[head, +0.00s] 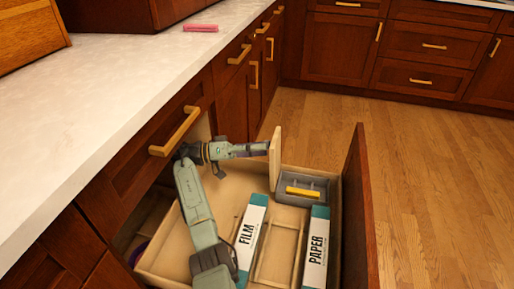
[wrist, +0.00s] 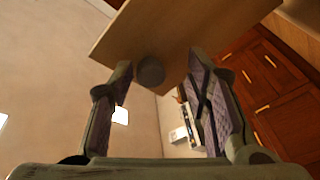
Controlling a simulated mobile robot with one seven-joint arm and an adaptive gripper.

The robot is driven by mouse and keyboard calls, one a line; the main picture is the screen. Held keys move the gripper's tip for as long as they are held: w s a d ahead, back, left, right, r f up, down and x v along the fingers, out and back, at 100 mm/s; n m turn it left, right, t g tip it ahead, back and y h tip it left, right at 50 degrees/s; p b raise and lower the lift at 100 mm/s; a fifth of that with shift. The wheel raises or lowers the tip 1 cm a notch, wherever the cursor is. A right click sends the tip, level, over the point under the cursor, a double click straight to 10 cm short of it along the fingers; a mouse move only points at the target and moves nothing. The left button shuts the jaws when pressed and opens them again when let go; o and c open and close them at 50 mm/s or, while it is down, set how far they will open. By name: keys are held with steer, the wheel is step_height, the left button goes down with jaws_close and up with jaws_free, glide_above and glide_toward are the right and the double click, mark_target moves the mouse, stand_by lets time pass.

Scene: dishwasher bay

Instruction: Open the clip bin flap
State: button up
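An upright light-wood panel, which looks like the flap (head: 276,158), stands at the left edge of a grey bin (head: 318,186) in the open drawer. The bin's inside is exposed, and a yellow piece (head: 303,192) lies in it. In the wrist view the panel (wrist: 200,32) carries a round dark knob (wrist: 150,71). My gripper (head: 267,150) is on the panel's left, pointing at it. Its fingers (wrist: 161,68) are spread, with the knob appearing between their tips. I see no finger closed on the knob; exact contact cannot be told.
The drawer also holds a FILM box (head: 250,240) and a PAPER box (head: 316,250), with wooden dividers between. The drawer's tall front (head: 356,215) stands on the right. A white counter (head: 120,80) with a pink block (head: 201,28) is on the left. The wood floor is clear.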

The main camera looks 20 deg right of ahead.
steer(key=shift+r, duration=0.15)
steer(key=v, duration=1.2)
steer(key=shift+w, duration=0.1)
